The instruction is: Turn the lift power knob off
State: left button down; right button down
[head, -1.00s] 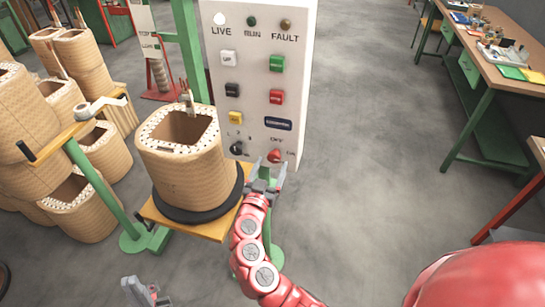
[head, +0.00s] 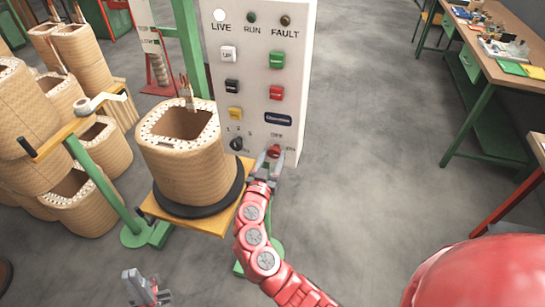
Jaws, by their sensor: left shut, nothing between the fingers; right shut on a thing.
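The red lift power knob (head: 274,151) is at the lower right of the white control panel (head: 253,55), with small lettering around it. My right gripper (head: 267,163) is at the knob with its fingers closed on it, and the fingers partly hide it. The knob's exact pointing direction is too small to tell. My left gripper (head: 140,287) is low at the bottom left, shut and empty, well away from the panel.
A wound coil (head: 185,160) stands on a black disc on a wooden platform (head: 215,220), just left of my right gripper. A black knob (head: 237,144) sits beside the red one. Stacked coils (head: 85,205) fill the left. A workbench (head: 490,75) stands right; the floor between is clear.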

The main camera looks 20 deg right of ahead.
jog(key=shift+f, duration=0.1)
jog(key=n+b, duration=0.2)
jog(key=n, duration=0.1)
jog(key=shift+f, duration=0.1)
jog(key=n+b, duration=0.1)
jog(key=n, duration=0.5)
jog(key=shift+r+n, duration=0.2)
jog(key=shift+n, duration=0.2)
jog(key=n, duration=0.2)
jog(key=shift+n, duration=0.4)
jog(key=n+p, duration=0.1)
jog(key=n, duration=0.4)
jog(key=shift+s, duration=0.1)
jog(key=shift+d+n, duration=0.1)
jog(key=shift+n, duration=0.2)
